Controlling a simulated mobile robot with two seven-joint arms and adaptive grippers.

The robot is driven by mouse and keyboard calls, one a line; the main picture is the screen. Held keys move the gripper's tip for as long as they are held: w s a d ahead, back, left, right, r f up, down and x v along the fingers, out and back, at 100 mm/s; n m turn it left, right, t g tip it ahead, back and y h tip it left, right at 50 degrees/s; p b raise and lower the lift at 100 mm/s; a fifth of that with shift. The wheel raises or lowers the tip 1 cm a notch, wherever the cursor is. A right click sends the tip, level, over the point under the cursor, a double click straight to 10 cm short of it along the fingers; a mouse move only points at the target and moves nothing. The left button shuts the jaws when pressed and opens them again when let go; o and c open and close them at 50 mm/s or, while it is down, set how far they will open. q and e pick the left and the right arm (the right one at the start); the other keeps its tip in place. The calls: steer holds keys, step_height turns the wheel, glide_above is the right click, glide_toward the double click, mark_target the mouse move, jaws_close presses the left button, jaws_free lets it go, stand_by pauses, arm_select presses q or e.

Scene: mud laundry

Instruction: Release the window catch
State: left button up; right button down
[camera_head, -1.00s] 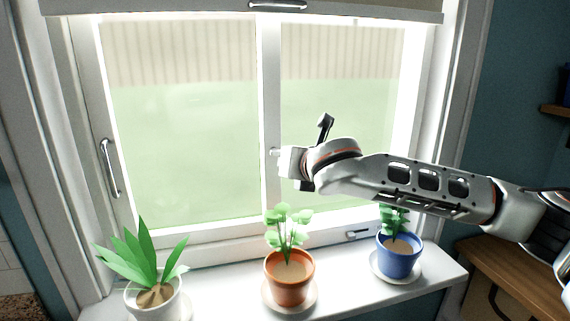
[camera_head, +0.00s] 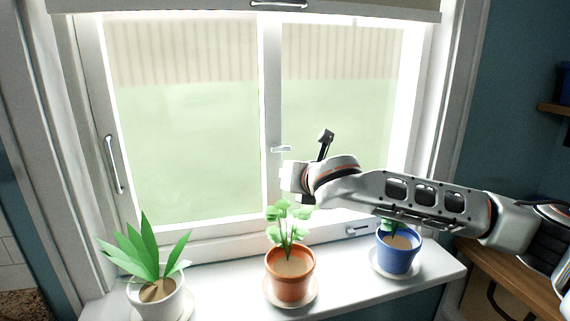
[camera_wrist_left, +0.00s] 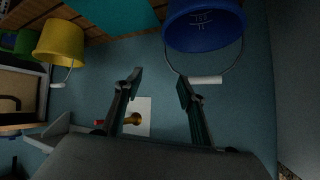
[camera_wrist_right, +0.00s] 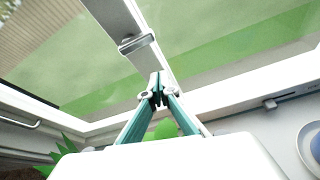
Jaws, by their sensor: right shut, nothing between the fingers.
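A small silver window catch (camera_head: 281,149) sits on the white middle post of the window, its lever lying roughly sideways. It also shows in the right wrist view (camera_wrist_right: 136,42), up and left of the fingertips. My right gripper (camera_wrist_right: 159,88) is shut and empty, its fingertips pointing at the post below the catch and apparently apart from it. My left gripper (camera_wrist_left: 160,80) is open and empty, out of the head view, facing a blue-grey wall with a blue bucket.
A long handle (camera_head: 113,164) is on the left frame and a small metal fitting (camera_head: 358,230) on the bottom frame.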

arm_select(q)
steer(key=shift+w+d+r+t+b, duration=0.2)
steer(key=shift+w+d+r, duration=0.1)
steer(key=shift+d, duration=0.1)
steer(key=shift+w+d+r+t+b, duration=0.15)
steer(key=shift+w+d+r, duration=0.1)
steer(key=shift+d, duration=0.15)
arm_select(e)
steer(key=v, duration=0.9)
steer(key=shift+s+a, duration=0.25)
steer(key=shift+s, duration=0.05)
arm_select(q)
steer(key=shift+f, duration=0.1)
arm_select(e)
steer(key=shift+r, duration=0.15)
arm_select(q)
steer(key=shift+s+a, duration=0.1)
steer(key=shift+s, duration=0.1)
